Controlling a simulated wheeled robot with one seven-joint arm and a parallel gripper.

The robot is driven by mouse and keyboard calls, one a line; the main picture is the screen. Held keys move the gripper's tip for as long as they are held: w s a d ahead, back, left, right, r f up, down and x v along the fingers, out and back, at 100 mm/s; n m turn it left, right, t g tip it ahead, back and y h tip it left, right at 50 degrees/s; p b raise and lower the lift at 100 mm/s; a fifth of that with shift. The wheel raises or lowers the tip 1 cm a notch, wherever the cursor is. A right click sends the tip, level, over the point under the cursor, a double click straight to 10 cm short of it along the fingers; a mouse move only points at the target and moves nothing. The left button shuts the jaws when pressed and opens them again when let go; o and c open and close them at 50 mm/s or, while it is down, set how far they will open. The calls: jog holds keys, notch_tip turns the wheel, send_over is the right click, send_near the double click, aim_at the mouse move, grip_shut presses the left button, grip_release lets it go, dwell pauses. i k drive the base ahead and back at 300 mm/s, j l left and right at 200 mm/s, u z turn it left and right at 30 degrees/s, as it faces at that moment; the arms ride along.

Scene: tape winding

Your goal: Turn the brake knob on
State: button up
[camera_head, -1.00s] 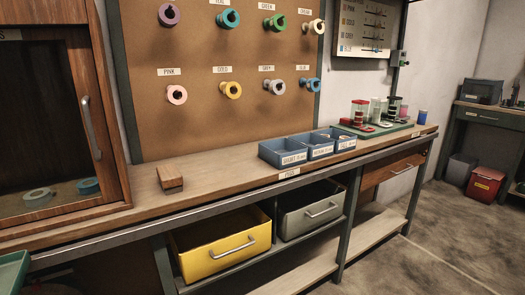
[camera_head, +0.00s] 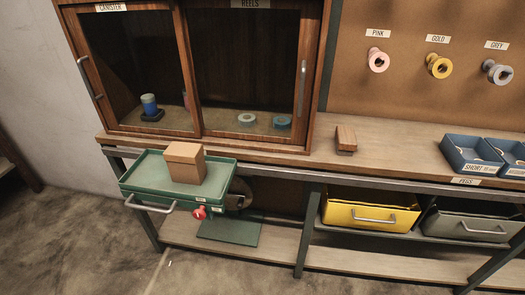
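A small red knob (camera_head: 200,212) sits low on the front right side of a green tray cart (camera_head: 150,185). It looks like the brake knob. Small white labels show beside and above it, too small to read. The cart has a metal handle (camera_head: 148,206) at its front left, and a brown box (camera_head: 185,163) stands on its top. A green plate (camera_head: 230,228) lies low under the cart. My gripper is not in this view.
The cart stands against the workbench (camera_head: 400,160), below a wooden cabinet with CANISTER and REELS doors (camera_head: 195,70). A yellow drawer (camera_head: 370,215) and a grey drawer (camera_head: 465,225) are to the right. The floor (camera_head: 90,250) at the front left is clear.

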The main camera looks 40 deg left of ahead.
aim_at(199, 214)
jog(key=u, duration=1.6)
